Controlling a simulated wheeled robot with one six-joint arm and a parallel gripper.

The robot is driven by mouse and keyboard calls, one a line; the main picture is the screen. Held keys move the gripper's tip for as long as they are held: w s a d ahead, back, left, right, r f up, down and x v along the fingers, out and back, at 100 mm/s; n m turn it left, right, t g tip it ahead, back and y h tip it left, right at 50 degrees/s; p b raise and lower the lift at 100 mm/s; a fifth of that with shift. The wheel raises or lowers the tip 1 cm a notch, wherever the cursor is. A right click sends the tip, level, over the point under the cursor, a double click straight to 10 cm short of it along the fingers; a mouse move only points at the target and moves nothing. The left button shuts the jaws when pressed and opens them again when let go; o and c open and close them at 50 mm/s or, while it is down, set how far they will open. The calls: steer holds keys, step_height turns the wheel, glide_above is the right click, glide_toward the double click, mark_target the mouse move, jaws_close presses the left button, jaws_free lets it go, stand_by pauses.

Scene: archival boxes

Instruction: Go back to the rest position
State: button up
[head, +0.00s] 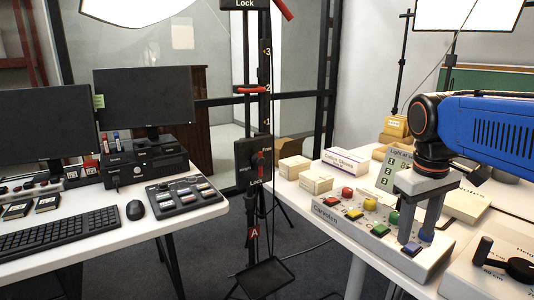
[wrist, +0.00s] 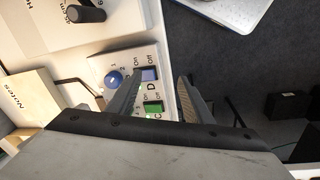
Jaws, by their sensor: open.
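My gripper (head: 419,243) points down at the right end of a pale control box (head: 345,224) on the white table at right. Its two grey fingers stand apart with nothing held between them. In the wrist view, my gripper (wrist: 160,76) has one finger over the box and the other over the table edge and dark floor. A blue knob (wrist: 113,79), a blue switch (wrist: 149,74) and a green switch (wrist: 153,107) lie close to the fingers. I cannot tell whether a fingertip touches the box. My blue arm reaches in from the right.
A box with a black handle (head: 484,250) stands at the front right. White cartons (head: 345,161) and a small display (head: 393,170) stand behind the control box. A post with red levers (head: 255,155) rises between the tables. The left desk holds monitors (head: 145,98) and a keyboard (head: 60,232).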

steer(key=s+a+f+m+t+y, duration=0.1)
steer(key=s+a+f+m+t, duration=0.2)
steer(key=s+f, duration=0.7)
step_height(320, 180, down, 3)
steer(key=shift+a+r+t, duration=0.1)
steer(key=shift+a+t, duration=0.3)
